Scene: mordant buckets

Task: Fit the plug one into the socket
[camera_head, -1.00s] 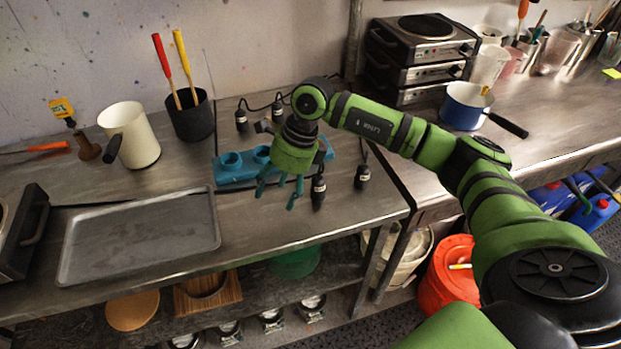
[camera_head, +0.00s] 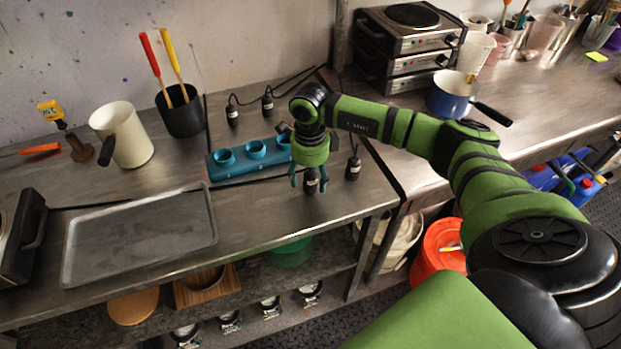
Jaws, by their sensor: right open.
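The blue socket block (camera_head: 215,173) lies on the metal bench with round openings along its top; its right end is partly hidden by my right gripper. My right gripper (camera_head: 310,183) points down in front of that end, open, with its fingers on either side of a black plug (camera_head: 311,186). The plug stands upright and its top is hidden under the gripper. Another black plug (camera_head: 353,169) stands to the right, and two more, a left one (camera_head: 232,115) and a right one (camera_head: 267,104), stand behind the block on cables. I cannot tell which is plug one. My left gripper is not in view.
A grey tray (camera_head: 75,268) lies at the left front. A white pot (camera_head: 133,148) and a black holder (camera_head: 183,118) with red and yellow handles stand behind it. Stacked hotplates (camera_head: 410,60) and a blue pan (camera_head: 450,100) are on the right bench.

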